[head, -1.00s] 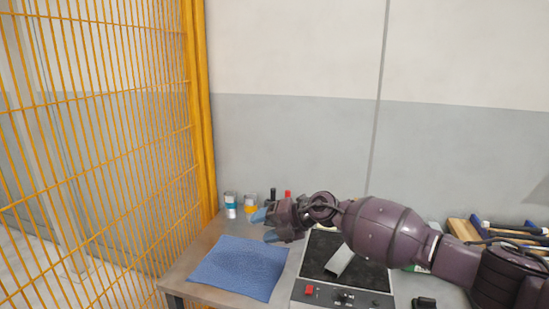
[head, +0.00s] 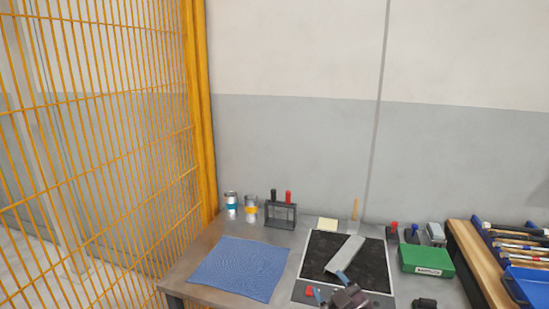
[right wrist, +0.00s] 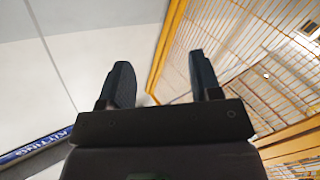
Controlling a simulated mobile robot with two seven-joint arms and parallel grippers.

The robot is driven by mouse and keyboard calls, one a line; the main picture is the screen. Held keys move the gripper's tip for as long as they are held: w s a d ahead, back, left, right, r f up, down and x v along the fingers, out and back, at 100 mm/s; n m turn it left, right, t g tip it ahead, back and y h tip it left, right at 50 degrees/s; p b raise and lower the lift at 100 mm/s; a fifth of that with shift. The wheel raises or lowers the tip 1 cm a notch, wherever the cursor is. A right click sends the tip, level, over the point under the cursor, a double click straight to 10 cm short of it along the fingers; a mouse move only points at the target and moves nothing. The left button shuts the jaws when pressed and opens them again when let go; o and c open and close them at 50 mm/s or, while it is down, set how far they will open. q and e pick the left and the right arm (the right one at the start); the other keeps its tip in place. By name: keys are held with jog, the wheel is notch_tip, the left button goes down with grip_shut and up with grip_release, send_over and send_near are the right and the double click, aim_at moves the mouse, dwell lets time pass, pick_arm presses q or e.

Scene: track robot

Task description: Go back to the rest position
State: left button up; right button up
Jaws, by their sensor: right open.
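My right gripper (head: 329,286) shows at the bottom of the head view, low in front of the black-topped device. In the right wrist view its two dark fingers (right wrist: 162,88) stand wide apart with nothing between them. Behind the fingers are the wall and the yellow fence. My left gripper is in neither view.
The table holds a blue cloth (head: 240,268), a black-topped device (head: 373,259) with a grey block (head: 345,254) on it, two cans, a rack (head: 281,215) and a green box (head: 427,261). A yellow mesh fence (head: 100,140) stands left.

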jog(key=s+d+f+m+g+h, duration=0.2)
jog(key=s+d+f+m+h, duration=0.1)
jog(key=s+d+f, duration=0.4)
jog(key=s+d+f+m+g+h, duration=0.3)
jog(key=s+d+f+m, duration=0.2)
jog(key=s, duration=1.4)
jog(key=d+f, duration=0.3)
jog(key=f, duration=0.4)
jog(key=shift+s+f, duration=0.2)
jog(key=shift+f, duration=0.15)
